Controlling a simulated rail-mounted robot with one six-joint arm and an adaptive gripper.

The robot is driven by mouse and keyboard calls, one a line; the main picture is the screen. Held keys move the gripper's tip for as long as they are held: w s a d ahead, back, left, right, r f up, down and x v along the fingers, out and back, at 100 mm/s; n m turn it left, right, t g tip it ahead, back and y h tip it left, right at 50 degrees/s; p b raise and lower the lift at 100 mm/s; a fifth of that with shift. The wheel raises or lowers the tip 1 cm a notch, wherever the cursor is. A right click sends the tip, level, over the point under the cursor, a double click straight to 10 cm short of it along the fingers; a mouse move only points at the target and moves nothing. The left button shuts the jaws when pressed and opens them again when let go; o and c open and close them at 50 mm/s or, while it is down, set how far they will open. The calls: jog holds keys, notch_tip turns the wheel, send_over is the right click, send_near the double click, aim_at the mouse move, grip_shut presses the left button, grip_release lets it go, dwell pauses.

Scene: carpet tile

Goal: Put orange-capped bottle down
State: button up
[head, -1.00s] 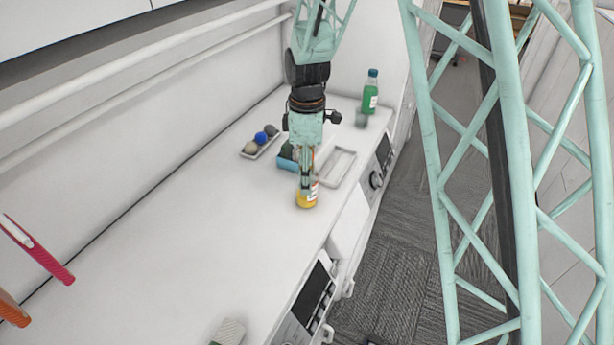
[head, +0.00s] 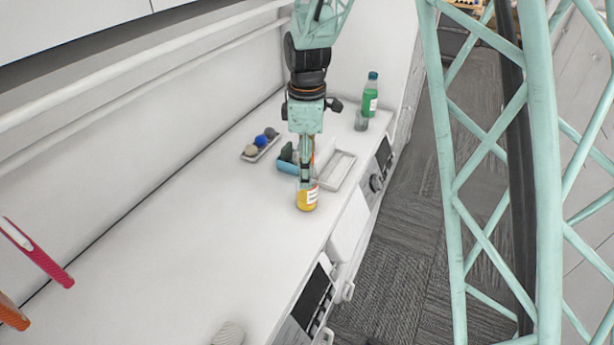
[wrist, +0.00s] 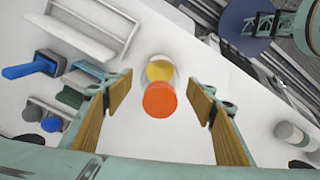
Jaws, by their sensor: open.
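The orange-capped bottle (head: 307,199) stands upright on the white counter (head: 190,235) in the head view, with a yellow lower part and a white label. In the wrist view its orange cap (wrist: 160,99) lies between my fingers, with the yellow body beyond it. My gripper (head: 305,180) is directly above and around the top of the bottle in the head view. In the wrist view my gripper (wrist: 163,95) is open, with a gap between each finger and the cap. The fingers partly hide the bottle's top in the head view.
A blue bin (head: 288,164) and a white rack (head: 338,170) stand just behind the bottle. A tray with several balls (head: 262,147) lies back left. A green bottle (head: 370,95) and a grey cup (head: 361,121) stand at the back.

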notch_tip(320, 180, up, 8)
jog(key=shift+r, duration=0.2)
dwell(0.3)
dwell(0.8)
